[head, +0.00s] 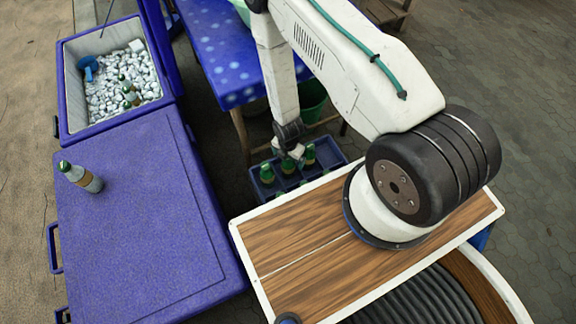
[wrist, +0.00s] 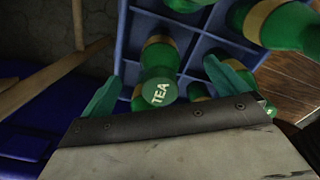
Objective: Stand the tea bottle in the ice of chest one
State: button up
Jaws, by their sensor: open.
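The tea bottle (wrist: 159,93), green with TEA on its cap, stands in a compartment of the blue crate (wrist: 192,38). My gripper (wrist: 172,84) is open, with its green fingertips on either side of the cap in the wrist view; I cannot tell whether they touch it. In the head view my gripper (head: 291,155) is over the crate (head: 331,149), among green bottles. An open blue chest (head: 66,103) at upper left holds white ice (head: 112,97) with a few green-capped bottles (head: 130,92) in it. No chest number is readable.
A blue scoop (head: 88,66) lies in the ice. A blue dotted table (head: 228,55) stands behind the crate. Other green bottles (wrist: 285,25) crowd the crate.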

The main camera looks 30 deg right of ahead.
jog(key=c, duration=1.8)
jog(key=shift+r, duration=9.55)
